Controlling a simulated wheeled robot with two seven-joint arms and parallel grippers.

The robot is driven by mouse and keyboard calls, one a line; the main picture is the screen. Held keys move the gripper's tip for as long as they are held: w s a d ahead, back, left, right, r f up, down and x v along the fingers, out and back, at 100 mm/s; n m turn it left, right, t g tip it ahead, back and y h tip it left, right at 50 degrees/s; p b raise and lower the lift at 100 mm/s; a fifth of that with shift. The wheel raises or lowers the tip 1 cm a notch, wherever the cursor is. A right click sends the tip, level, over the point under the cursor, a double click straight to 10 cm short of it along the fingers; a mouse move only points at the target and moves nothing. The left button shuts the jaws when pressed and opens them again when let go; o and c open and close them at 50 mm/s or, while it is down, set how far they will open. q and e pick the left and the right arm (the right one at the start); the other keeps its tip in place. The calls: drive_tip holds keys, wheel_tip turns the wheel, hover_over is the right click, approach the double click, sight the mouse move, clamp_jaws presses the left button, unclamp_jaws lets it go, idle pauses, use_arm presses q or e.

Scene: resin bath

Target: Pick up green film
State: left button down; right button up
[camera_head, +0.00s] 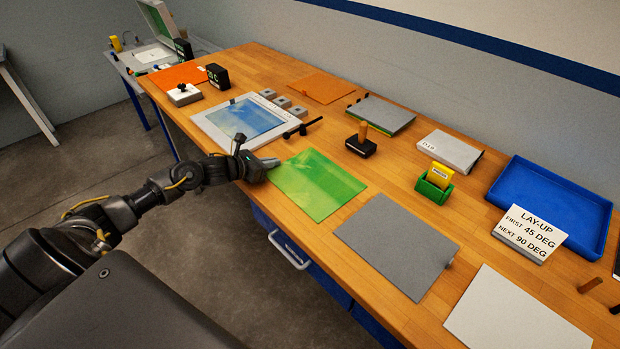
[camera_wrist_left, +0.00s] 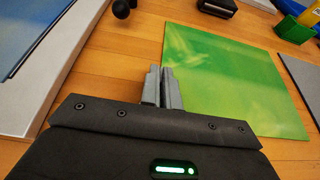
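The green film (camera_head: 318,184) is a glossy translucent sheet lying on the wooden table near its front edge. It also shows in the left wrist view (camera_wrist_left: 225,75). My left gripper (camera_head: 268,163) is at the film's left corner, low over the table. In the left wrist view its two grey fingers (camera_wrist_left: 162,88) are close together, overlapping the film's left edge. I cannot tell whether any film is between them. The film looks flat on the table. My right gripper is not in view.
A white-framed panel with a blue surface (camera_head: 200,121) lies left of the film. A grey sheet (camera_head: 395,243) lies to the right. A black block with a wooden handle (camera_head: 361,146), a green box (camera_head: 433,191) and a blue tray (camera_head: 495,188) stand farther back.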

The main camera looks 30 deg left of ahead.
use_arm(q)
drive_tip(key=shift+r, duration=0.6)
drive_tip(key=s+d+r+b, duration=0.4)
drive_tip(key=s+d+r, duration=0.5)
drive_tip(key=s+r, duration=0.1)
drive_tip(key=shift+d+r, duration=0.35)
drive_tip(key=shift+r, duration=0.55)
